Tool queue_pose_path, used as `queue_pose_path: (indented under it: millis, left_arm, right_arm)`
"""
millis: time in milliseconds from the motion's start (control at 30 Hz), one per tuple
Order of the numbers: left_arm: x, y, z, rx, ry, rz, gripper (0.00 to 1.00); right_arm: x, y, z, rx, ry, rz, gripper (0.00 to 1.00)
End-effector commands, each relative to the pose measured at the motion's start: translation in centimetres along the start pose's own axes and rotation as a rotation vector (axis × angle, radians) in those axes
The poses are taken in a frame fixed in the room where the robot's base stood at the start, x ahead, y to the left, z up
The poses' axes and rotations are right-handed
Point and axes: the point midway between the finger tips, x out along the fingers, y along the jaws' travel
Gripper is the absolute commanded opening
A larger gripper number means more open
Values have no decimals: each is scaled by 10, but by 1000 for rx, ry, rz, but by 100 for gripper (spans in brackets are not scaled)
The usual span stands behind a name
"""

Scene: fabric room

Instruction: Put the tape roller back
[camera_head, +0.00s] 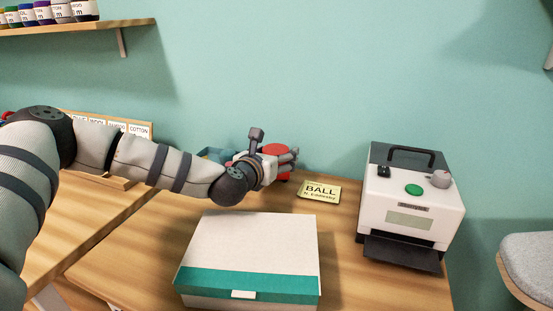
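My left arm reaches in from the left, and its gripper (288,158) is over the back of the table, left of the yellow card. A red object (275,149) with a rounded top is right at the gripper; it could be the tape roller, but the gripper covers much of it. I cannot tell whether the fingers are closed on it or only beside it. A grey-blue object (216,155) lies just left of it, partly hidden by my arm. My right gripper is out of view.
A white box with a teal band (250,245) stands at the table's front. A yellow card reading "BALL" (319,191) lies behind it. A white machine (411,205) with a black handle is at the right. Labelled fabric samples (140,129) are behind my arm; a shelf (75,27) hangs upper left.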

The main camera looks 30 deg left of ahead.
Motion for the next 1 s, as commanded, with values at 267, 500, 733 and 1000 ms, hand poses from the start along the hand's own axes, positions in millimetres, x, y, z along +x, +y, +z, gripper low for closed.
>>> queue_pose_path:
  millis: [267,500,733,1000]
  left_arm:
    - [1,0,-6,-1,-3,0,24]
    - [2,0,-10,-1,-1,1,89]
    - [2,0,-9,-1,-2,1,89]
    - [-32,0,-2,-6,-4,-1,89]
  right_arm:
    - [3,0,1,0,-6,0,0]
    - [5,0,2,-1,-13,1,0]
    - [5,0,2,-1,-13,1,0]
    - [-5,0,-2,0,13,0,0]
